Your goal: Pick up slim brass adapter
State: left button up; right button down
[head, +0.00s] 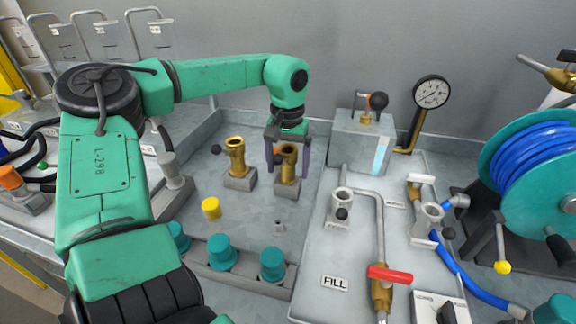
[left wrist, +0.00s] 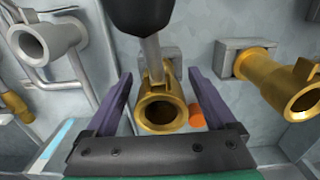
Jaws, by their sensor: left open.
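Two brass adapters stand in grey blocks on the grey tray left of the panel. The right brass adapter (head: 288,170) is between the fingers of my left gripper (head: 289,168). In the left wrist view its round mouth (left wrist: 162,110) faces the camera, between the two open purple fingers (left wrist: 160,78), with a gap on each side. The left brass adapter (head: 237,157) is outside the gripper; it also shows at the right of the left wrist view (left wrist: 300,92). I cannot tell for sure which is slimmer. My right gripper is not in view.
A yellow cap (head: 211,208) and several teal caps (head: 222,250) stand nearer on the tray. Right are a panel with a red-handled valve (head: 389,274), a gauge (head: 432,92) and a hose reel (head: 540,170).

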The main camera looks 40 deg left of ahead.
pick_arm(q)
jog(key=shift+f, duration=0.7)
grip_shut()
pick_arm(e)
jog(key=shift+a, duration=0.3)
